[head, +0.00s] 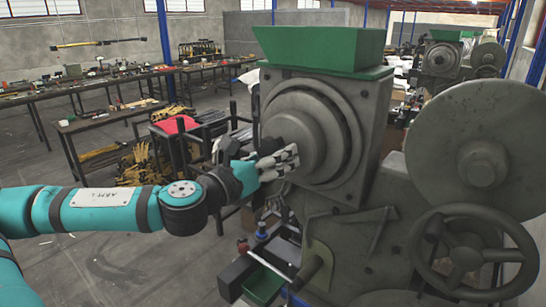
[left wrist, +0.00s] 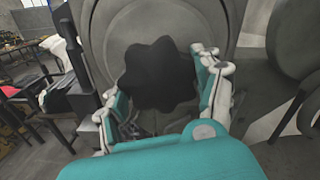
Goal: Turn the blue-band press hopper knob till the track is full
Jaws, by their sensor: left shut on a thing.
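The near press (head: 338,120) is grey with a green hopper (head: 320,45) on top and a round stepped hub on its front. A black lobed knob (left wrist: 158,75) sits at the hub's middle in the left wrist view. My left gripper (head: 290,160) is shut on this knob, with fingers on both sides of it. In the head view the fingers hide the knob. I see no blue band on this press, and I cannot make out a track or its fill. My right gripper is not in view.
A large grey wheel (head: 480,140) and a spoked handwheel (head: 470,252) stand at the press's right. A small green tray (head: 264,285) sits low in front. Another press (head: 440,58) with a green hopper stands behind. Cluttered benches (head: 95,78) line the left; floor before them is open.

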